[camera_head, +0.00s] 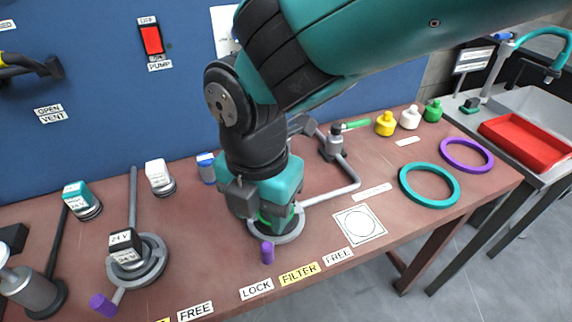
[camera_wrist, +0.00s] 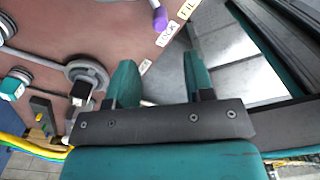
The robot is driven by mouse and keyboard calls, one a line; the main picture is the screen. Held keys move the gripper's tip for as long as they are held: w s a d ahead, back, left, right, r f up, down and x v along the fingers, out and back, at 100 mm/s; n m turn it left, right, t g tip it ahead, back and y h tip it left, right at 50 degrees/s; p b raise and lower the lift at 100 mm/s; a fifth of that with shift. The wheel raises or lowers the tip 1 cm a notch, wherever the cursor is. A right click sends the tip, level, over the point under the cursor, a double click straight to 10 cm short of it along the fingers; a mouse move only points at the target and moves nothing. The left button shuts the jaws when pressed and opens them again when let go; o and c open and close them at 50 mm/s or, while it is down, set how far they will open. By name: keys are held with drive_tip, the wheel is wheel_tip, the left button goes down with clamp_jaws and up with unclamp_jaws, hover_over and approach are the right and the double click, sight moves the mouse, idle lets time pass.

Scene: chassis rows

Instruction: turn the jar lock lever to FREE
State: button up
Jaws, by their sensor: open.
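Two ring clamps with purple-knobbed levers are on the bench. The left lever (camera_head: 103,303) sticks out toward the front left of its ring clamp (camera_head: 150,262), and a FREE label (camera_head: 195,311) is to its right. The yellow label beside that is cut off, so I cannot read which lever is the jar's. The other lever (camera_head: 267,252) points to the front, near the LOCK, FILTER and FREE labels; it also shows in the wrist view (camera_wrist: 160,18). My gripper (camera_head: 270,218) is open and empty above the right ring, hiding part of it. Its fingers (camera_wrist: 161,85) show spread in the wrist view.
A block marked 24 V (camera_head: 124,243) sits on the left ring clamp. Small capped jars (camera_head: 159,176) stand behind it. A grey pipe (camera_head: 335,195) runs at the right. Teal (camera_head: 447,201) and purple (camera_head: 484,165) rings lie farther right. The front strip with labels is mostly clear.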

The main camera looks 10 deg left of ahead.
sight(266, 245)
wheel_tip(266, 245, down, 11)
drive_tip(key=shift+r, duration=0.15)
clamp_jaws()
